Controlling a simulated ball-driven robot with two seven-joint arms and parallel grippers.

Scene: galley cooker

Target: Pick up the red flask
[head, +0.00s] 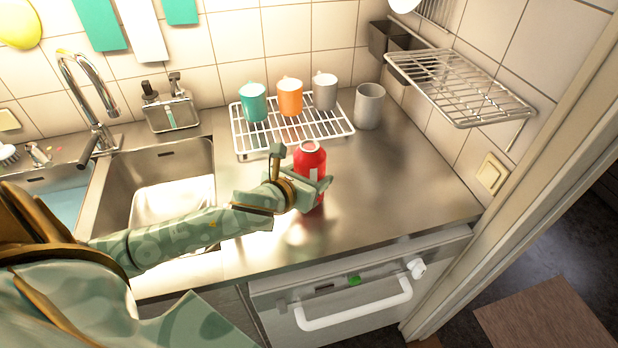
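The red flask (311,160) stands upright on the steel counter, in front of the white wire rack. It has a pale ring at its top. My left gripper (302,176) reaches in from the left at the flask's side. One finger lies across the front of the flask, and another part rises to the left of its neck. Whether the fingers press on the flask cannot be told from this view. My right gripper is not in view.
Teal (254,103), orange (290,97) and grey (325,91) mugs stand on the wire rack (296,133). Another grey mug (368,107) stands right of it. Sinks and a tap (88,95) are at left. The counter (410,185) right of the flask is clear, below a wall rack (460,88).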

